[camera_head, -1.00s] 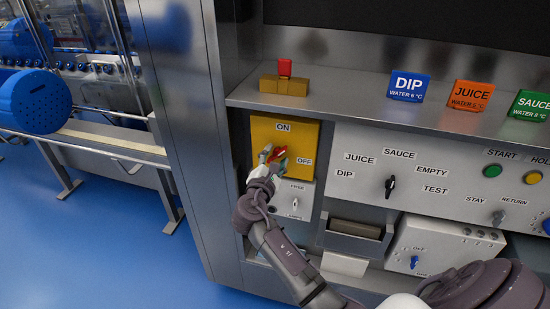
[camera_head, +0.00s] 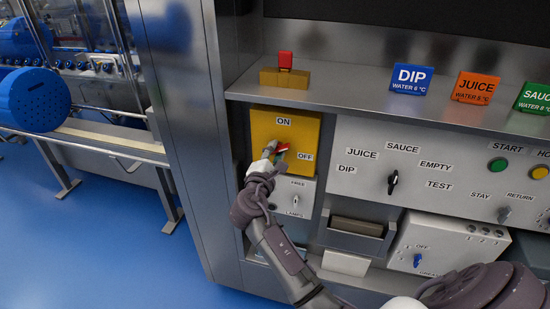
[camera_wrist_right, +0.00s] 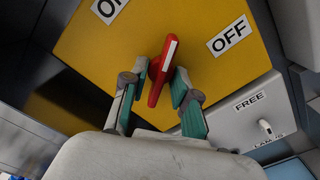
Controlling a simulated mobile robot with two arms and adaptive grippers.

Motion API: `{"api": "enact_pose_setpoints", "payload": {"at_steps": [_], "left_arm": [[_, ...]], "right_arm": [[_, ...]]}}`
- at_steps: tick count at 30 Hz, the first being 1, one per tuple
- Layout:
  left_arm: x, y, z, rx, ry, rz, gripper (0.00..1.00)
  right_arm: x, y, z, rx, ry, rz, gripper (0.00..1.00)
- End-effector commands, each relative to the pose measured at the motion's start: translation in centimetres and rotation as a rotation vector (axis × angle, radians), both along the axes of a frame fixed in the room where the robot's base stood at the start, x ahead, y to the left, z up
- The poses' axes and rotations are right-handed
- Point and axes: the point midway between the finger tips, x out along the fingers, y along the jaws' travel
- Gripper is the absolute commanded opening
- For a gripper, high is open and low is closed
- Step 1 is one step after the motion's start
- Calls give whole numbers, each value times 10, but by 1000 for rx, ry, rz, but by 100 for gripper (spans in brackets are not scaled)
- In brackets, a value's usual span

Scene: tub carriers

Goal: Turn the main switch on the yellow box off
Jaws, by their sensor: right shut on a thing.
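The yellow box (camera_head: 262,134) is on the left of the machine front, labelled ON at the top and OFF at the right. Its main switch has a red handle (camera_head: 282,146) with a white stripe. My right gripper (camera_head: 275,153) is at the handle, partly covering it in the head view. In the right wrist view, the handle (camera_wrist_right: 157,88) stands between the two fingers of my right gripper (camera_wrist_right: 162,78), which is shut on it. There the striped end points between the ON and OFF labels. My left gripper is not in view.
A grey panel with a small FREE/LAMPS switch (camera_head: 296,199) lies just below the box. A ledge above holds a red button on a brass block (camera_head: 284,78). To the right is a control panel with a black selector knob (camera_head: 392,182). Blue floor (camera_head: 110,240) is open at left.

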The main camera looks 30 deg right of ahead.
Motion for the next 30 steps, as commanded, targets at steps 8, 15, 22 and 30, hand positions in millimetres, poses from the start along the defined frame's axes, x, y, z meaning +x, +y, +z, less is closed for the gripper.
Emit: {"api": "enact_pose_setpoints", "payload": {"at_steps": [8,15,22,30], "left_arm": [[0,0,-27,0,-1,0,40],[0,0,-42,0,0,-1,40],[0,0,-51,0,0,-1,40],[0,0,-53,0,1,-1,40]], "right_arm": [[0,0,-4,163,-187,-2,0],[0,0,-3,270,-315,-2,0],[0,0,-1,335,-388,-1,0],[0,0,0,362,-419,-2,0]]}}
